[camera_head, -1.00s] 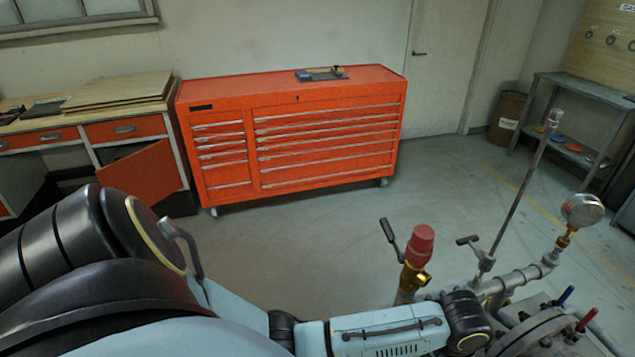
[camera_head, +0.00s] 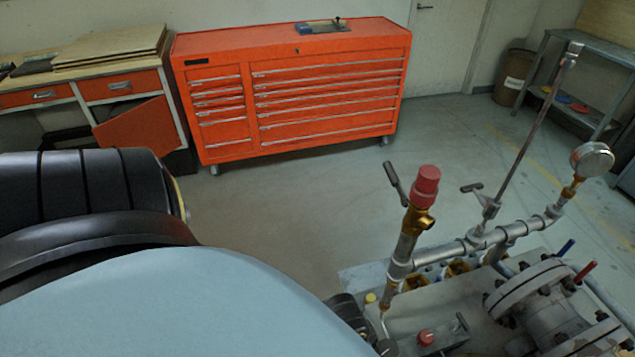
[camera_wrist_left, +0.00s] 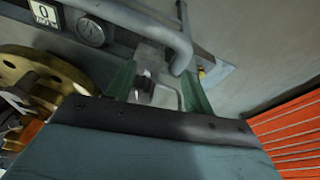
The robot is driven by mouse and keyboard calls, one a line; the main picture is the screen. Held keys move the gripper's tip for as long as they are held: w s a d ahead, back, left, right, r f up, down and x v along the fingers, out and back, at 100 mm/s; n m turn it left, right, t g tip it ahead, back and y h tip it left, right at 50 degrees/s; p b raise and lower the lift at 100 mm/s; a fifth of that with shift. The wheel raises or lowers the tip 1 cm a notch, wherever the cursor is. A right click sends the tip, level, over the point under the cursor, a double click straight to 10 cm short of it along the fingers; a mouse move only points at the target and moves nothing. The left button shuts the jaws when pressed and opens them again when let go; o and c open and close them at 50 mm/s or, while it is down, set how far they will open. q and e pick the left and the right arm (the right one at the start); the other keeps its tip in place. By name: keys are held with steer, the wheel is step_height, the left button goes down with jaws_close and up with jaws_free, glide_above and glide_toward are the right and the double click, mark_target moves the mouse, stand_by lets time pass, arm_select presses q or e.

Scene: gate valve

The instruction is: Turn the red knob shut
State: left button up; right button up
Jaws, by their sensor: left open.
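A red cap-like knob (camera_head: 426,185) tops a brass fitting on an upright pipe in the head view. A second, smaller red knob (camera_head: 426,338) sits low on the skid near the bottom edge; I cannot tell which is the task's knob. My left gripper (camera_wrist_left: 158,88) shows in the left wrist view with its two green fingers spread apart. A bent grey pipe (camera_wrist_left: 150,30) passes just beyond the fingers. No red knob is clear in the wrist view. The left gripper is hidden in the head view. My right gripper is not in view.
The head view shows a pipe with a pressure gauge (camera_head: 592,160) and a bolted flange (camera_head: 530,290). A red tool chest (camera_head: 290,90) stands behind, across open floor (camera_head: 290,210). The wrist view shows a yellowish wheel (camera_wrist_left: 45,68) and a dial (camera_wrist_left: 90,30).

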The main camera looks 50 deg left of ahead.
arm_select(q)
steer(key=s+a+f+b, duration=0.1)
steer(key=s+f+b, duration=0.2)
steer(key=f, duration=0.8)
steer(key=s+a+f+b, duration=0.2)
steer(key=s+f, duration=0.3)
steer(key=f, duration=0.7)
steer(key=shift+g+y+b, duration=0.3)
steer(key=shift+b, duration=0.15)
steer(key=shift+f, duration=0.1)
